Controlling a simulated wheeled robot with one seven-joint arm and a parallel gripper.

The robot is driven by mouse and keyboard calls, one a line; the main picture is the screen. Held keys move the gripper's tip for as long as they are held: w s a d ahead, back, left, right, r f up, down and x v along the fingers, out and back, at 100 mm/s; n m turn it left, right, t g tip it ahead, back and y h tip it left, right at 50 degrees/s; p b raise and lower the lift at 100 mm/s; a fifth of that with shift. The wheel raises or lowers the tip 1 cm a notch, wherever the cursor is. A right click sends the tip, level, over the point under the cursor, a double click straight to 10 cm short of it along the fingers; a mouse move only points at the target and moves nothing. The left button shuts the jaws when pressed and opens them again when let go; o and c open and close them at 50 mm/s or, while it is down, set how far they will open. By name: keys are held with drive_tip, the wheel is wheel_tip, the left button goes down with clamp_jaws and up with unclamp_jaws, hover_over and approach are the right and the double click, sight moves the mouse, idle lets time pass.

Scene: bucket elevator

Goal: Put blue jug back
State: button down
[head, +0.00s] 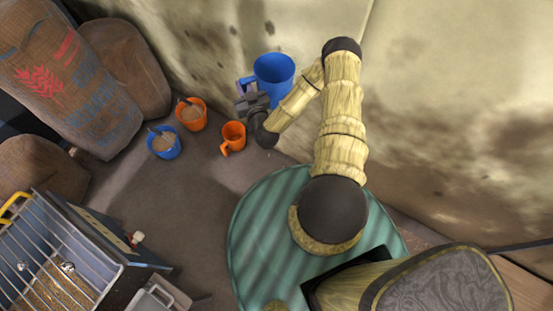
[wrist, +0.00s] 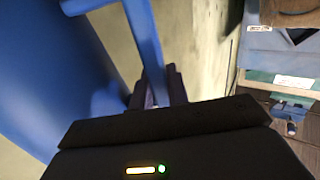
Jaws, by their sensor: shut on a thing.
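The blue jug (head: 274,68) is upright in the head view, with its open top showing, in front of the pale wall. Its handle (head: 243,84) is on the left side. My gripper (head: 249,98) is at the handle, and its jaws are shut on it. In the wrist view the jug (wrist: 45,80) fills the left side, and its handle (wrist: 143,40) runs down between my gripper's fingers (wrist: 158,90). The jug appears raised above the floor, though its base is partly hidden by my gripper and arm.
An orange jug (head: 233,133) stands on the floor below. An orange bucket (head: 191,115) and a blue bucket (head: 163,144) with brown contents stand left of it. Sacks (head: 75,85) lean at the upper left. A barred machine (head: 60,255) is at the lower left.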

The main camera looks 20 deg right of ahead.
drive_tip(key=shift+d, duration=0.3)
drive_tip(key=s+a+f+h+b, duration=0.1)
drive_tip(key=a+f+b, duration=0.5)
drive_tip(key=f+b, duration=1)
drive_tip(key=s+a+f+m+h+b, duration=0.1)
drive_tip(key=a+f+b, duration=0.5)
drive_tip(key=f+b, duration=1)
drive_tip(key=s+a+f+h+b, duration=0.1)
drive_tip(key=a+f+b, duration=0.5)
drive_tip(key=f+b, duration=1)
wheel_tip(320, 180, down, 15)
drive_tip(key=shift+a+f+m, duration=0.15)
drive_tip(key=shift+a+m, duration=0.1)
drive_tip(key=shift+m, duration=0.15)
drive_tip(key=shift+d, duration=0.1)
